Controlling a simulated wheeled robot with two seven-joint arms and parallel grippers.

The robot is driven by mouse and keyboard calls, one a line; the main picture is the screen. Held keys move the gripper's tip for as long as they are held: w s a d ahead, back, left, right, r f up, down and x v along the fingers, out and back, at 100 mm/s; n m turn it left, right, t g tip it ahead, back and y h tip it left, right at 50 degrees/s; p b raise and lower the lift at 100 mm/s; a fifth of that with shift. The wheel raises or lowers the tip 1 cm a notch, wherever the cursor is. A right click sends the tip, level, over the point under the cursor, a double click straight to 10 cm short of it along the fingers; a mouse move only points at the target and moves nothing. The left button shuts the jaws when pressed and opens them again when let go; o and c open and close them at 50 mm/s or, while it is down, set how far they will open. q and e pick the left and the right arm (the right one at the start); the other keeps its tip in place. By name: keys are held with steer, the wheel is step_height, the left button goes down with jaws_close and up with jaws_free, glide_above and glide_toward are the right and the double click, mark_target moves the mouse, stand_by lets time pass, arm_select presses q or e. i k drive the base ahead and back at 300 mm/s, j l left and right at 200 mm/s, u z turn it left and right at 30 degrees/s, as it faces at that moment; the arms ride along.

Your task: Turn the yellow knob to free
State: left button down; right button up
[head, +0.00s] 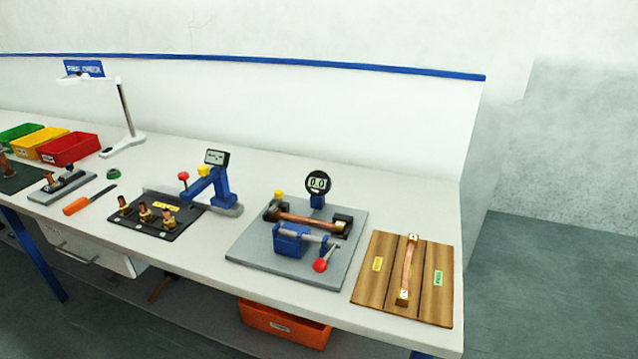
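A small yellow knob (280,195) sits at the back left of a grey fixture plate (255,246), beside a dark end block. A copper bar (306,221) spans two dark blocks on this plate, above a blue clamp (291,239) with a red-ended lever (320,265). A round gauge (318,183) reading about 0.0 stands behind the bar. I cannot read the knob's setting. Neither of my grippers is in view.
A wooden board (378,273) with a copper strap lies at the table's right end. Left are a black plate (140,223) with copper fittings, an orange-handled tool (76,206), a lamp (130,115) and coloured bins (69,148). An orange bin (284,325) sits below the table.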

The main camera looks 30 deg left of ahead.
mark_target(278, 193)
steer(key=u, duration=1.3)
